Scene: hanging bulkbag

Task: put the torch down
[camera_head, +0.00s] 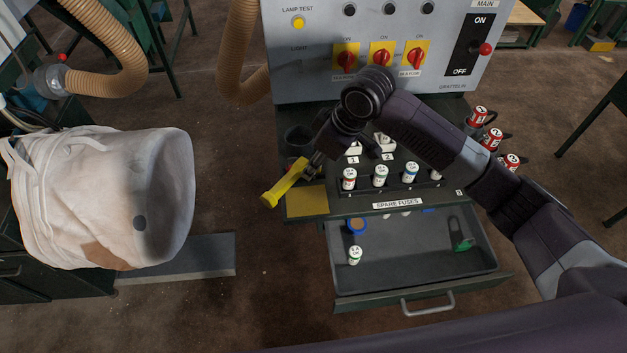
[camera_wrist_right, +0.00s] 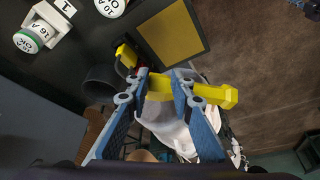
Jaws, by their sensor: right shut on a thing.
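The yellow torch (camera_head: 284,184) is held in my right gripper (camera_head: 315,160), beside the left front corner of the fuse bench. In the right wrist view the torch (camera_wrist_right: 212,94) lies crosswise between the two fingers of the gripper (camera_wrist_right: 162,92). One end sticks out past the right-hand finger. A flat yellow pad (camera_head: 306,201) lies on the bench top, just right of the torch in the head view. The pad also shows in the right wrist view (camera_wrist_right: 170,38). My left gripper is not in view.
A row of fuses (camera_head: 380,176) stands on the bench behind the spare fuses label. An open drawer (camera_head: 420,270) below holds a few loose items. A black cup (camera_head: 297,138) stands behind the pad. A white bulk bag (camera_head: 110,195) hangs at left. A grey control panel (camera_head: 310,70) rises behind.

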